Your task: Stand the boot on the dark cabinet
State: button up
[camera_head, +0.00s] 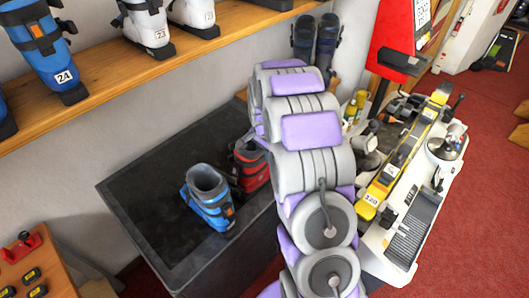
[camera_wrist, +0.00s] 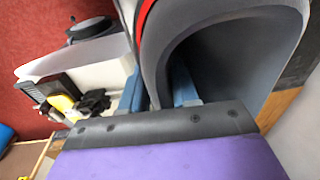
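The dark cabinet (camera_head: 150,200) stands below the wall shelf, its flat black top in full view at the left. A red boot (camera_head: 247,168) with a dark grey cuff is over the cabinet's right part, half hidden by my arm; I cannot tell whether its sole touches the top. In the wrist view a grey cuff with a red edge (camera_wrist: 230,35) fills the right side. My gripper (camera_wrist: 158,92) has one finger outside the cuff and one inside, seemingly shut on its wall. My arm hides the gripper in the head view.
A blue boot (camera_head: 207,198) stands on the cabinet just left of the red one. Bare top lies to its left and behind. Several boots line the wooden shelf (camera_head: 120,72) above. A white workbench (camera_head: 375,240) with yellow jigs stands right.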

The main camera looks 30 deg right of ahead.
jog(key=o, duration=0.3)
jog(key=shift+d, duration=0.1)
jog(key=r, duration=0.8)
jog(key=s+r, duration=0.1)
jog(key=r, duration=0.3)
jog(key=shift+a, duration=0.4)
jog(key=s+a+r+n+g, duration=0.1)
jog(key=s+a+r+n, duration=0.3)
jog(key=s, duration=0.5)
jog(key=s+a+r+n, duration=0.3)
jog(key=s+a, duration=0.4)
jog(key=s, duration=0.1)
jog(key=s+a+n, duration=0.1)
jog(key=s+n, duration=0.1)
jog(key=s, duration=0.5)
jog(key=s+a+n+g, duration=0.1)
jog(key=s+a+n, duration=0.1)
jog(key=s, duration=0.5)
jog(key=s+a+f+n, duration=0.1)
jog(key=s+a+n, duration=0.1)
jog(key=s, duration=0.5)
jog(key=shift+s+n+g+y, duration=0.1)
jog(key=shift+n+g+y, duration=0.2)
jog(key=shift+n, duration=0.2)
